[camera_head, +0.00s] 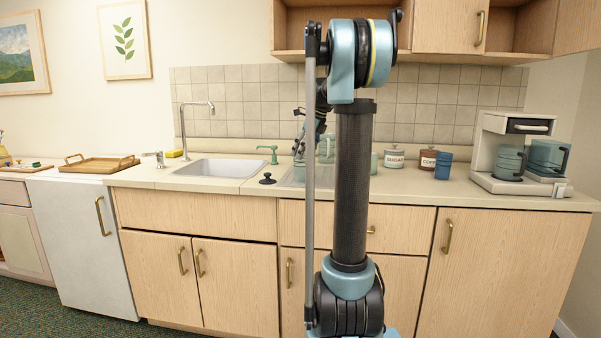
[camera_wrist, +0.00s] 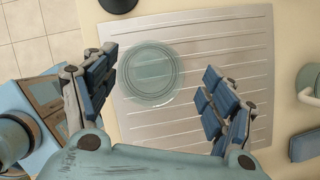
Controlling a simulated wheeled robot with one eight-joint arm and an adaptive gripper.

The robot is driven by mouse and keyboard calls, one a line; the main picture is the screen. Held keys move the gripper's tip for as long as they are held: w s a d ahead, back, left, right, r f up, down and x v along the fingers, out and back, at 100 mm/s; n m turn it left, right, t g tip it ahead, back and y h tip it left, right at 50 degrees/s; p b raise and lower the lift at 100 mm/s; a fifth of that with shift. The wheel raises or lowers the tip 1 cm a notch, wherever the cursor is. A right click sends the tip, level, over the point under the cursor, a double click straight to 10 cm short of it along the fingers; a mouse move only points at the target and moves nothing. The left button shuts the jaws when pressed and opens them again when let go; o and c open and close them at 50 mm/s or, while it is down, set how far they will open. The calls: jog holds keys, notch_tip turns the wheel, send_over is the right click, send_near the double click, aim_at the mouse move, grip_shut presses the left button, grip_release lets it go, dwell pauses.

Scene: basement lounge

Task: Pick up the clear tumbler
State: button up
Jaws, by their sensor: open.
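The clear tumbler (camera_wrist: 150,74) is a pale green, see-through round shape in the wrist view, seen from above. It stands on a ridged metal drainboard (camera_wrist: 195,38). My gripper (camera_wrist: 160,78) is open and empty, with its blue-padded fingers on either side of the tumbler in the picture. The tumbler is nearer the left finger; I see no contact, and the height gap is hard to judge. In the head view my gripper (camera_head: 299,145) is small and partly hidden by my arm, and I cannot clearly make out the tumbler there.
The sink (camera_head: 220,168) and a dark knob (camera_head: 267,179) lie left of my arm. Canisters (camera_head: 394,158), a blue cup (camera_head: 443,166) and a coffee maker (camera_head: 510,155) stand to the right.

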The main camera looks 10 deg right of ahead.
aim_at(298, 163)
jog(key=shift+s+a+x, duration=0.1)
jog(key=shift+s+x, duration=0.05)
jog(key=shift+x, duration=1.35)
jog(key=shift+s+a+x, duration=0.1)
jog(key=shift+a+x, duration=0.05)
jog(key=shift+x, duration=1.35)
jog(key=shift+c, duration=0.4)
jog(key=c, duration=1.3)
